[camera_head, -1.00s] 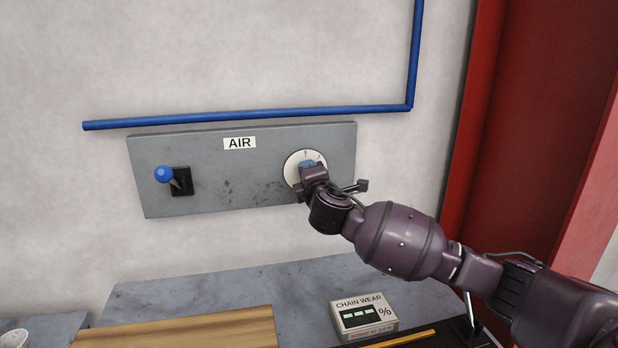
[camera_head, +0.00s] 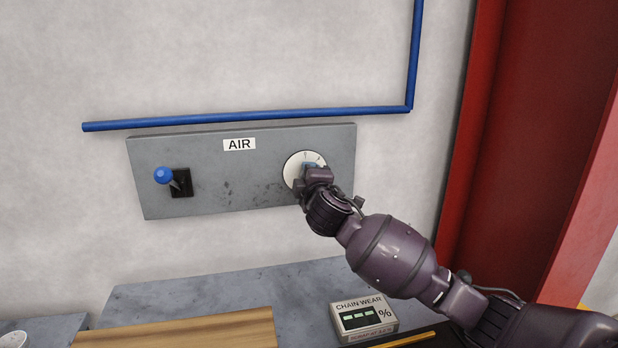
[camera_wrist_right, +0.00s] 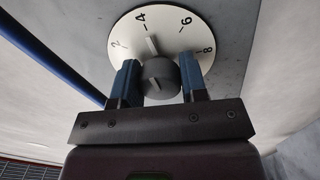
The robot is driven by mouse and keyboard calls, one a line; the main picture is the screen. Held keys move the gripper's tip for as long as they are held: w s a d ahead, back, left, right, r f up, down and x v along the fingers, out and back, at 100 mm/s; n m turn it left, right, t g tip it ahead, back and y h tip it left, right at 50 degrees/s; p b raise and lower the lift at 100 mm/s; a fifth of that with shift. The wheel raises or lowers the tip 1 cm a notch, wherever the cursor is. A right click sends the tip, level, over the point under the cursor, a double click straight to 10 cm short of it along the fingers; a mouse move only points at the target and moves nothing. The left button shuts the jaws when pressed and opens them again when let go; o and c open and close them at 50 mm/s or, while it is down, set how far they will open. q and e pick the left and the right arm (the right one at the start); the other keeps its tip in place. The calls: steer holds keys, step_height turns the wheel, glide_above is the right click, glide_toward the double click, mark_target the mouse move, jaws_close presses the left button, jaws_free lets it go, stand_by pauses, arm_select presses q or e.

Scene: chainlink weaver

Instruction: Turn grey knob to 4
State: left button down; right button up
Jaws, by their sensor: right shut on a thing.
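The grey knob (camera_wrist_right: 160,80) stands out from a white round dial (camera_wrist_right: 178,42) marked 2, 4, 6 and 8. My right gripper (camera_wrist_right: 158,84) has its blue fingers on both sides of the knob and is shut on it. A light pointer (camera_wrist_right: 152,46) at the knob's base points up, close to the 4; exact alignment is hard to tell. In the head view the dial (camera_head: 293,167) sits at the right end of the grey AIR panel (camera_head: 230,195), and my right gripper (camera_head: 311,170) hides the knob. My left gripper is not in view.
A blue-balled lever (camera_head: 163,175) is on the panel's left side. A blue pipe (camera_head: 250,116) runs above it. Below, a grey bench (camera_head: 190,289) holds a wooden board (camera_head: 180,329) and a chain wear gauge box (camera_head: 364,317). A red frame (camera_head: 520,150) stands at right.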

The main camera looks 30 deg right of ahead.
steer(key=o, duration=0.9)
steer(key=shift+s, duration=0.1)
steer(key=v, duration=1)
steer(key=shift+s+a, duration=0.1)
steer(key=shift+s, duration=0.25)
